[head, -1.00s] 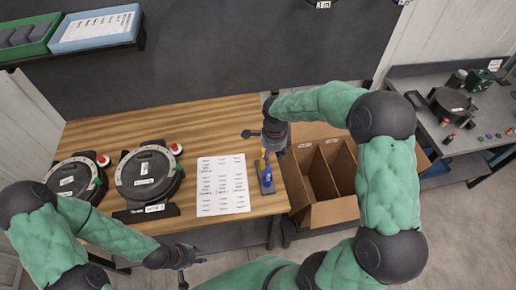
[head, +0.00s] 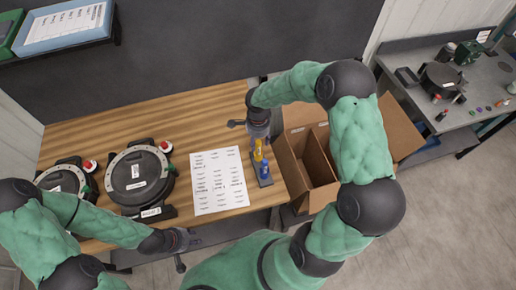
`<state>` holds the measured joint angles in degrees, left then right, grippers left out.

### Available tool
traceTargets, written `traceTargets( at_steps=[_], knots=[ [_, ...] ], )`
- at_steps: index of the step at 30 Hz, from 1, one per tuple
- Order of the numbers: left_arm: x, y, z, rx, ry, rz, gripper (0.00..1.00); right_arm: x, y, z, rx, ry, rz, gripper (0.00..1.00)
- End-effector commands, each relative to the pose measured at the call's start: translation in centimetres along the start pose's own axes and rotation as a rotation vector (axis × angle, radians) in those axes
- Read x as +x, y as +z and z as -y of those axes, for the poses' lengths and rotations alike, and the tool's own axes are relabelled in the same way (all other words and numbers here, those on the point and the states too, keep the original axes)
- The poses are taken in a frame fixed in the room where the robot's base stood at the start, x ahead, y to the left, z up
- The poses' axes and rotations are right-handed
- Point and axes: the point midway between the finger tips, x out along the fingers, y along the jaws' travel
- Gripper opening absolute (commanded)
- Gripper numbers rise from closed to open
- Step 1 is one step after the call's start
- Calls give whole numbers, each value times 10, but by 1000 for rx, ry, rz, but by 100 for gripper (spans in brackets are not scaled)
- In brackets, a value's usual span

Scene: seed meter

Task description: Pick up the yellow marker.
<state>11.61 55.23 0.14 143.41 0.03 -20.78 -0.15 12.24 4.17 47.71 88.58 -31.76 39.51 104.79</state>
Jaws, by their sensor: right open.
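The yellow marker (head: 258,149) stands upright in a small dark holder (head: 265,181) at the right end of the wooden table. A blue marker (head: 264,168) stands in front of it in the same holder. My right gripper (head: 255,130) is open, right above and behind the yellow marker. One finger sticks out to the left, and the marker's top lies close to the gripper. Whether they touch is hard to tell. My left gripper (head: 181,250) is at the table's front edge, far from the markers, with its fingers apart and nothing seen between them.
A printed sheet (head: 219,182) lies left of the holder. Two round dark seed meters (head: 139,177) with red knobs stand further left. An open cardboard box (head: 318,172) with compartments stands right of the table. A grey side bench (head: 470,105) is at far right.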

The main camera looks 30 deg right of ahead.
Motion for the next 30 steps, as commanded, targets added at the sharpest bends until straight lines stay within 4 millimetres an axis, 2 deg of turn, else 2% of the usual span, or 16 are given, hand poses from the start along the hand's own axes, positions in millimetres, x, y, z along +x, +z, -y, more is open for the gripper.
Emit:
traceTargets(
  at_steps=[9,18,19,24,30],
  knots=[
    [-3,0,-1,0,0,0,34,42,-2,2,0,3,0,50],
    [-3,0,-1,0,0,0,34,46,-2,2,0,1,0,50],
    [-3,0,-1,0,0,0,34,46,-2,2,-1,1,0,47],
    [-3,0,-1,0,0,0,34,46,-2,2,0,1,0,0],
    [-3,0,-1,0,0,0,34,46,-2,2,0,1,0,0]
  ],
)
